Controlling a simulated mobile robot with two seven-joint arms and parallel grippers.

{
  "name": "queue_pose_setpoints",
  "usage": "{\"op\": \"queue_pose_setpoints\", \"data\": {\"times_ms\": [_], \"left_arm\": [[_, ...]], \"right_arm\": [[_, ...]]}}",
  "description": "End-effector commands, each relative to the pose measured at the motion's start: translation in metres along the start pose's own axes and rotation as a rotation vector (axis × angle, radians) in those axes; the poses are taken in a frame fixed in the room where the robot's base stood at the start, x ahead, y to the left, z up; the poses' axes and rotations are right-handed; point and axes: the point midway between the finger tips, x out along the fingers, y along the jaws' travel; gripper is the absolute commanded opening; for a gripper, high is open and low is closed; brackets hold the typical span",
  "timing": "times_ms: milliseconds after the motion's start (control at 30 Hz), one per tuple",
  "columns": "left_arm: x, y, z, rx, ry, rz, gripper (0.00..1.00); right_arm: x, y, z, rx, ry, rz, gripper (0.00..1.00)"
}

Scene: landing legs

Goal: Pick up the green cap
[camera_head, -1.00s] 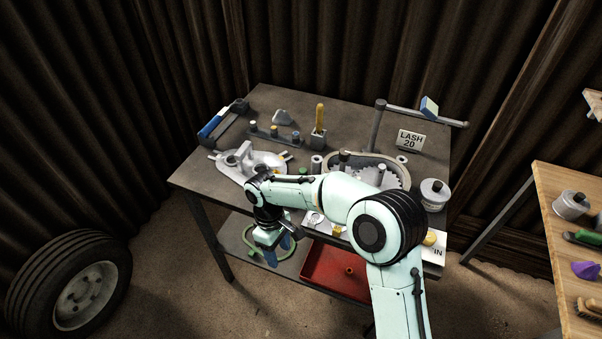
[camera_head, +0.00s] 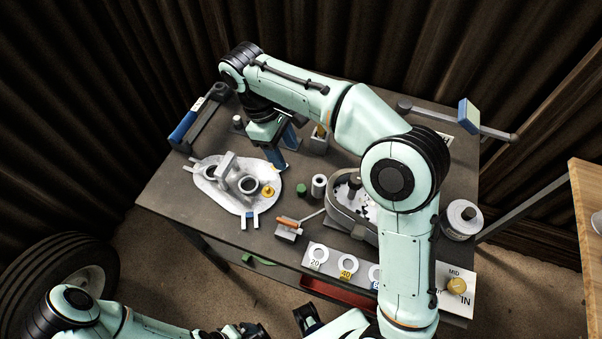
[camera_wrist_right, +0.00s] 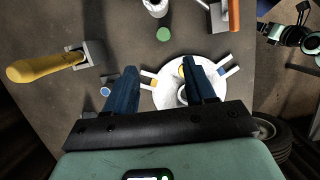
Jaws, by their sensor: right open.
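The green cap (camera_head: 301,190) is a small round piece lying on the grey table, between the white metal housing and the grey cylinder. In the right wrist view the green cap (camera_wrist_right: 163,34) shows as a green disc beyond the fingertips. My right gripper (camera_head: 282,150) hangs over the back left of the table, behind the cap and apart from it. Its blue fingers (camera_wrist_right: 160,82) are spread with nothing gripped between them. My left arm lies low at the front edge of the head view; its gripper (camera_head: 250,330) is partly cut off, and its jaws are unclear.
The white housing (camera_head: 212,190) with a brass knob is left of the cap. A grey cylinder (camera_head: 319,186), an orange-handled tool (camera_head: 288,222) and a ring gear tray (camera_head: 340,216) are close by. A yellow-handled tool (camera_wrist_right: 35,67) stands near the right gripper.

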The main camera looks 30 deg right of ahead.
Motion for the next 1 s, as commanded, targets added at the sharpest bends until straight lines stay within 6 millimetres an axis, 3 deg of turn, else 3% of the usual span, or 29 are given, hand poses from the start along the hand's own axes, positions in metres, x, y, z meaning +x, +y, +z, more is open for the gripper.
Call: {"op": "queue_pose_setpoints", "data": {"times_ms": [300,1000], "left_arm": [[0.018,-0.007,0.002,-0.004,-0.007,-0.003,1.00],[0.031,-0.012,0.003,-0.004,-0.011,-0.004,1.00]], "right_arm": [[0.059,0.000,0.001,0.002,-0.006,-0.002,0.55],[0.132,-0.005,0.002,0.001,-0.002,-0.002,0.55]]}}
